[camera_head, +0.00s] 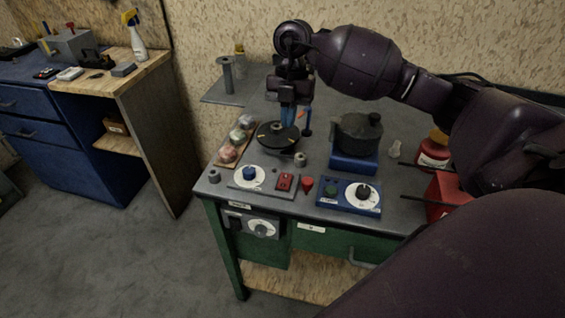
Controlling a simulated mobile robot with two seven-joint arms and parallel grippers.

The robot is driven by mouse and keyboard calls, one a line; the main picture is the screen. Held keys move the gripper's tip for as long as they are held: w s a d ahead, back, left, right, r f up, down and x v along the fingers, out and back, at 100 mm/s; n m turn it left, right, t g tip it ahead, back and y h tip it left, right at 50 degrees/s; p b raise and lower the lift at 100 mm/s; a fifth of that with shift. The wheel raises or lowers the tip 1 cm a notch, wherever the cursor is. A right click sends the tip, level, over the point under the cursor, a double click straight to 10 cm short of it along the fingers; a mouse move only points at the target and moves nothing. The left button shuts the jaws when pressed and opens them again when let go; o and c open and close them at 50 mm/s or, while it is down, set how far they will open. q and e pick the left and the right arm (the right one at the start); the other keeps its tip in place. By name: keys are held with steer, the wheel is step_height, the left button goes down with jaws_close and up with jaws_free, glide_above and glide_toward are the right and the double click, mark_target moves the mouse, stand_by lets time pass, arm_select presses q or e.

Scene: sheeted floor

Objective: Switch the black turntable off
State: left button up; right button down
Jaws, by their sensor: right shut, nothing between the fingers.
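The black turntable (268,139) is a round dark disc with a small hub, standing on the grey workbench top. In front of it is a grey control panel (265,189) with a blue knob (249,174) on a white dial and a red switch (285,182). The switch's position is too small to tell. My right gripper (288,118) points down over the back of the turntable, with its blue fingers shut and empty. I cannot tell whether the fingertips touch the disc. My left gripper is not in view.
A dark pot (358,134) on a blue base stands right of the turntable. A blue control box (349,197) is in front of it. A tray of colored balls (228,155) lies left. Red containers (432,155) are at the right. A red knob-like object (307,185) stands beside the panel.

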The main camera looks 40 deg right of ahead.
glide_above(285, 177)
steer(key=f, duration=0.8)
steer(key=shift+w+d, duration=0.15)
steer(key=shift+d, duration=0.15)
steer(key=x, duration=0.3)
steer(key=b+x, duration=0.1)
steer(key=shift+w+d+f, duration=0.25)
steer(key=shift+w+f, duration=0.05)
steer(key=shift+f, duration=0.05)
steer(key=shift+d+f, duration=0.1)
steer(key=shift+f, duration=0.4)
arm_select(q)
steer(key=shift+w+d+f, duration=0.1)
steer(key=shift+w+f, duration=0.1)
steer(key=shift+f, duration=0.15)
arm_select(e)
steer(key=shift+f, duration=0.1)
